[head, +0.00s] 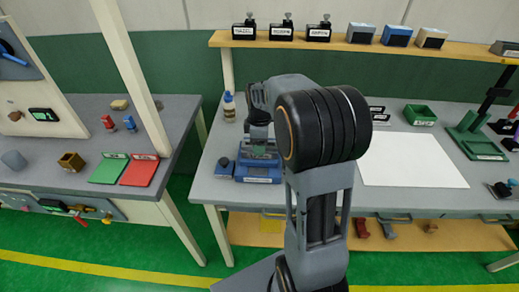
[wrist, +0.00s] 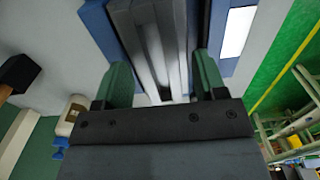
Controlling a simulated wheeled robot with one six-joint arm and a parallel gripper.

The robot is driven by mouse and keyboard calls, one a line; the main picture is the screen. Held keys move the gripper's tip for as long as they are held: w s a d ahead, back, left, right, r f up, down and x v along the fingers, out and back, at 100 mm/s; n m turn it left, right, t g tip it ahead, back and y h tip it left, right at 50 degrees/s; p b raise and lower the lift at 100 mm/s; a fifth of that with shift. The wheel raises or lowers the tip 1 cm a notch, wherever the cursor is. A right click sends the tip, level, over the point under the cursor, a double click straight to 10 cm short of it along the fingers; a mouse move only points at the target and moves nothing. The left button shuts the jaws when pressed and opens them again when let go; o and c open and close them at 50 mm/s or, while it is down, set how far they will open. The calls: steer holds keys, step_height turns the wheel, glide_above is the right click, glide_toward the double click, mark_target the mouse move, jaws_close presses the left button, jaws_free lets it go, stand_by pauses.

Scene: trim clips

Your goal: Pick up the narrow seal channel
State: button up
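In the wrist view, long grey metal channel pieces (wrist: 151,48) run between my fingers, in or against a blue holder (wrist: 101,25). I cannot tell for certain which one is the narrow seal channel. My gripper (wrist: 163,78) has two green fingers, spread wide on either side of the grey metal, with no clear contact. In the head view the blue holder (head: 262,179) stands on the front left of the grey workbench. My arm reaches down over it and hides part of it.
A bottle (head: 229,106) stands behind the holder. A white sheet (head: 411,160) lies clear on the bench to the right, with a green bin (head: 419,115) behind it. A side table (head: 60,155) with green and red plates is at the left, across a gap.

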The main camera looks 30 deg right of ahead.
steer(key=c, duration=0.9)
steer(key=shift+c, duration=0.2)
steer(key=shift+r, duration=0.2)
